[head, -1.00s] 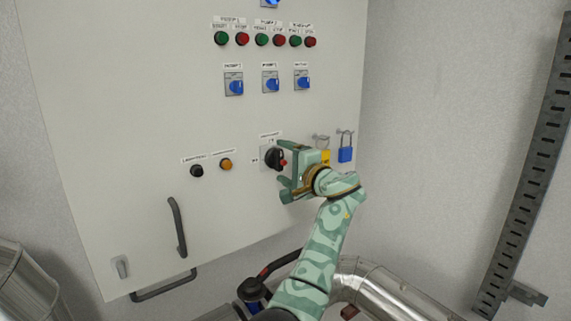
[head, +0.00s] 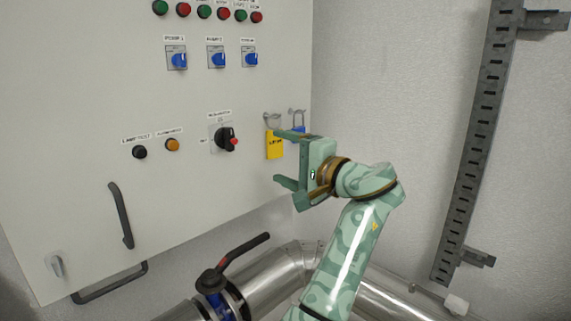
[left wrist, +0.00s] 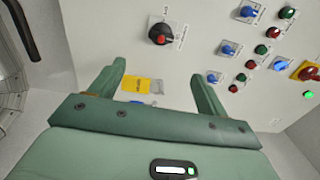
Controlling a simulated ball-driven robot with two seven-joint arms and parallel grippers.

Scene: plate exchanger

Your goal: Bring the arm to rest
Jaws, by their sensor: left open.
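My left gripper (head: 283,158) is green and stands in front of the right edge of the cabinet in the head view. Its fingers are apart and point left, with nothing between them. In the left wrist view its two fingers (left wrist: 157,84) also stand apart and empty toward the cabinet. The black rotary switch with a red tip (head: 227,139) is left of the gripper, clear of it. It also shows in the left wrist view (left wrist: 161,35). My right gripper is out of view.
A yellow tag (head: 274,145) and a blue padlock (head: 299,130), partly hidden by my gripper, hang at the cabinet's (head: 90,110) right edge. A valve with a red-and-black lever (head: 242,250) and silver pipes (head: 285,265) lie below. A slotted metal rail (head: 478,130) stands at right.

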